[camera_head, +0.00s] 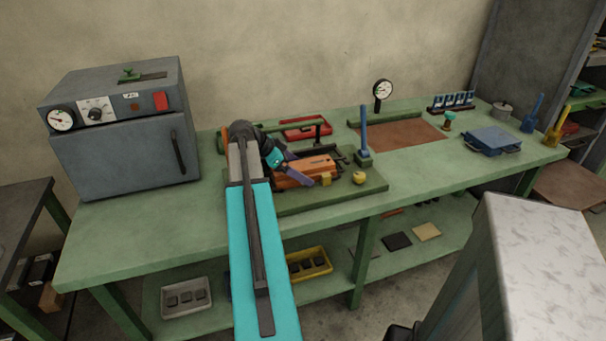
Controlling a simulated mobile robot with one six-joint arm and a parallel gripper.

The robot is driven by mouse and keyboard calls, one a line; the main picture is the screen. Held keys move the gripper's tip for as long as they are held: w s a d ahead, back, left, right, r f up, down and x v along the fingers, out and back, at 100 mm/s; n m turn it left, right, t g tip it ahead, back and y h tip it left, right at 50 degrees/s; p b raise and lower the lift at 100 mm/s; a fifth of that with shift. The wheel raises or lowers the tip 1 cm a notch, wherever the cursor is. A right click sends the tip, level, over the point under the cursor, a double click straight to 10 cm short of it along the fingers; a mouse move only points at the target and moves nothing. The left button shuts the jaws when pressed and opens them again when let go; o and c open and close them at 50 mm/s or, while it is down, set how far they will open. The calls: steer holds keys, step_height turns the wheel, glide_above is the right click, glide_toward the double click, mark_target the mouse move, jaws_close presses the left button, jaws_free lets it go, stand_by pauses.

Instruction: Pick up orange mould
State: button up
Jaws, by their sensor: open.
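The orange mould (314,165) lies on a green base board on the green workbench, near the middle of the view. My turquoise arm reaches in from the bottom. My gripper (299,176) is at the mould's left end, with a purple finger showing in front of it. The gripper is open. My arm and gripper hide part of the mould's left side. I cannot tell whether the fingers touch it.
A blue upright post (364,135) stands just right of the mould. A small yellow knob (360,178) sits at the board's front right. A grey oven (125,130) stands on the left. A blue press-like block (491,139) is at the right. The bench's front left is clear.

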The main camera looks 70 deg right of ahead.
steer(key=c, duration=2)
steer(key=shift+d+r, duration=0.15)
steer(key=shift+r, duration=0.05)
steer(key=shift+c, duration=0.8)
steer(key=shift+r, duration=0.1)
steer(key=shift+r+b, duration=0.5)
steer(key=shift+r, duration=4.35)
